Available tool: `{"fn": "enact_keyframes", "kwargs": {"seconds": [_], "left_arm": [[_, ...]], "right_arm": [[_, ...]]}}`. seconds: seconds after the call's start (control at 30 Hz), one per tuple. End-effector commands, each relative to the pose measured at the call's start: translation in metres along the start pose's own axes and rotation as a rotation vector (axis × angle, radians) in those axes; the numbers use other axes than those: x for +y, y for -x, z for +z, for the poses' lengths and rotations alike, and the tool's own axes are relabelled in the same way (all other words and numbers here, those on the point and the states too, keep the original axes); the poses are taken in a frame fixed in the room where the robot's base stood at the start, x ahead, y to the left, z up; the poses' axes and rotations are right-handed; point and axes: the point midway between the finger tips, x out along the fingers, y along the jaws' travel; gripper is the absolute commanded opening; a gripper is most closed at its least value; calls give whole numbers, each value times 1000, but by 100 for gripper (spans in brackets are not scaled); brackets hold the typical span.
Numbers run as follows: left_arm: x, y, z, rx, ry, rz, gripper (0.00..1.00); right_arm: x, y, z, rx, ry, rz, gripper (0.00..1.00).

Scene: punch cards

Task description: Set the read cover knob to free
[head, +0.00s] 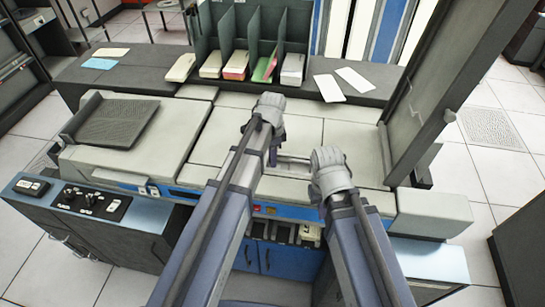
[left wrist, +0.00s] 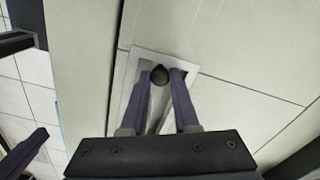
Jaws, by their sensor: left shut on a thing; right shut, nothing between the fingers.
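The knob (left wrist: 159,74) is small, round and black. It stands in a pale recessed plate (left wrist: 145,63) on the machine's light top, at the plate's far end in the left wrist view. My left gripper (left wrist: 160,82) is shut on the knob, one purple finger on each side. In the head view my left gripper (head: 272,158) reaches down to the plate's left end and hides the knob. The plate's rim (head: 296,160) shows between my arms. My right gripper (head: 330,170) hangs to the right, nearer the machine's front; its fingertips are hidden there. I can read no label at the knob.
A tall dark panel (head: 435,75) stands upright at the right. Card bins (head: 240,40) and loose cards (head: 354,79) are on the dark shelf behind. A switch panel (head: 95,200) is at the left front. The light top (head: 205,145) left of my gripper is clear.

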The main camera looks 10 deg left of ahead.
Motion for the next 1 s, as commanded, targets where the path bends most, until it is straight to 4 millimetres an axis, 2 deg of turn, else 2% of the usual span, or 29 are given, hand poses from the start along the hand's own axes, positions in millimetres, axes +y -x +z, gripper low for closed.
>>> {"fn": "enact_keyframes", "kwargs": {"seconds": [0.13, 0.3, 0.53, 0.57, 0.63, 1.0], "left_arm": [[1, 0, -3, 0, -1, 0, 0], [8, 0, -19, 0, -2, 1, 0], [9, 0, -20, 4, -2, 2, 0], [9, 0, -20, 4, -2, 2, 32], [9, 0, -20, 3, -2, 2, 40], [8, 2, -19, 1, 0, 1, 42]], "right_arm": [[0, 0, 0, 0, 0, 0, 0], [0, 0, 0, 0, 0, 0, 0], [0, 0, 0, 0, 0, 0, 0], [0, 0, 0, 0, 0, 0, 0], [0, 0, 0, 0, 0, 0, 0], [0, 2, 0, 0, 0, 0, 0]]}}
